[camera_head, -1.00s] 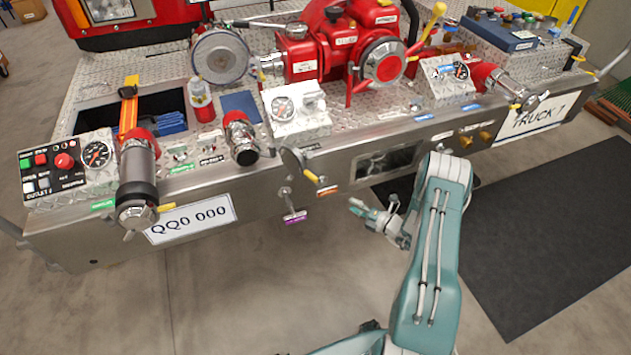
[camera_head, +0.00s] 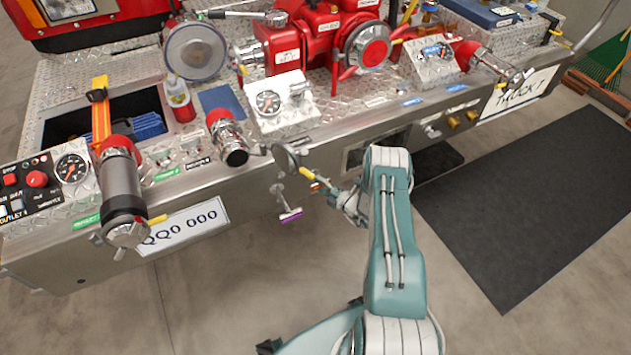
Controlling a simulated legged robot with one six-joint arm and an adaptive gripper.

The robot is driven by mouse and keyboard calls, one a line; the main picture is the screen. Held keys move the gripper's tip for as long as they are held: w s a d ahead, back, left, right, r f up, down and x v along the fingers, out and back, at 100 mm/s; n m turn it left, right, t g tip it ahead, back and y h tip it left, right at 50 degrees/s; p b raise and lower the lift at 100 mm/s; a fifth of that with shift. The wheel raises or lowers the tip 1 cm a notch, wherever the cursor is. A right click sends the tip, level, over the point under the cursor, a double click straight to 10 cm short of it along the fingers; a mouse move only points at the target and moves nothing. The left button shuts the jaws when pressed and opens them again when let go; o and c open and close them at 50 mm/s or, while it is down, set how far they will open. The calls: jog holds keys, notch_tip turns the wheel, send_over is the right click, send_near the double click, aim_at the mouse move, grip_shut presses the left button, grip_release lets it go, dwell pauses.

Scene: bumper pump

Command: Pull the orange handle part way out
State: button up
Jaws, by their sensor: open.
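The orange handle is a small bar on the front face of the metal bumper, right of the purple handle. At this moment it is mostly or fully hidden behind my gripper and the yellow lever, so I cannot tell how far out it stands. My gripper (camera_head: 322,187) is open, in front of the bumper, its fingers pointing up and left toward the handle's place. I cannot tell whether the fingers touch or straddle the handle.
A purple handle (camera_head: 291,215) hangs just left of my gripper. A yellow-tipped lever (camera_head: 308,174) sits close above the fingers. A capped pipe (camera_head: 123,205) juts out at the left. A dark mat (camera_head: 530,210) lies on the open floor at right.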

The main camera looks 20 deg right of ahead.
jog(key=shift+x, duration=1.1)
jog(key=shift+d, duration=0.25)
jog(key=shift+c, duration=0.7)
grip_shut()
jog(key=shift+s+a+f, duration=0.1)
jog(key=shift+s, duration=0.7)
jog(key=shift+s+a+f, duration=0.1)
jog(key=shift+s, duration=0.7)
jog(key=shift+o, duration=0.7)
grip_release()
jog(key=shift+r, duration=0.1)
